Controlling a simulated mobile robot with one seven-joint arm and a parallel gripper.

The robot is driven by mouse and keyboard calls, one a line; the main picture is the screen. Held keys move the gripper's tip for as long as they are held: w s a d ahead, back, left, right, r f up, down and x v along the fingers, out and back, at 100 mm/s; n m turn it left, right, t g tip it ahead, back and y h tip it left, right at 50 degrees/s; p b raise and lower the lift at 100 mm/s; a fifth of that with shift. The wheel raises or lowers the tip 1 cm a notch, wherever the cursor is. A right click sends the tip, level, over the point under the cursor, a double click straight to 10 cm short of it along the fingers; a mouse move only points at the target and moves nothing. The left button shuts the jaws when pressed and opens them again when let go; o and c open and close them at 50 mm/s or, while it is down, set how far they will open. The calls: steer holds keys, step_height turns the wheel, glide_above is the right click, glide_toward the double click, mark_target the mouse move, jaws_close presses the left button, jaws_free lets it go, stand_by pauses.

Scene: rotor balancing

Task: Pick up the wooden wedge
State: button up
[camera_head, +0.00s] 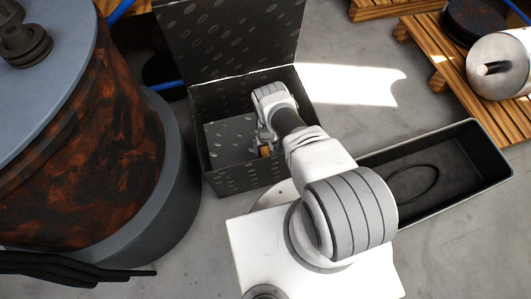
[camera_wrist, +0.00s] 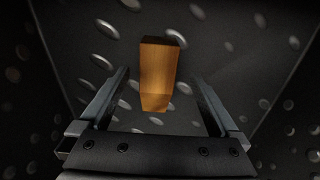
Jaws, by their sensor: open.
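The wooden wedge (camera_wrist: 158,76) is an orange-brown block on the dark, studded metal floor of an open box (camera_head: 205,170). In the wrist view it lies ahead of my gripper (camera_wrist: 162,78), lined up between the two open fingers. I see no finger touching it. My arm hides part of the box's inside.
The box walls (camera_wrist: 295,75) stand close around my gripper. The raised lid (camera_head: 230,35) is behind it. A rusty drum (camera_head: 130,130) stands at the left, and a long black tray (camera_head: 465,160) with a black ring (camera_head: 413,184) lies at the right. Wooden pallets (camera_head: 450,60) are at upper right.

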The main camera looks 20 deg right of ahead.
mark_target(267, 152)
step_height(267, 152, down, 4)
steer(key=shift+w+d+r+b, duration=0.15)
steer(key=shift+r+b, duration=0.1)
steer(key=shift+b, duration=0.55)
jaws_close()
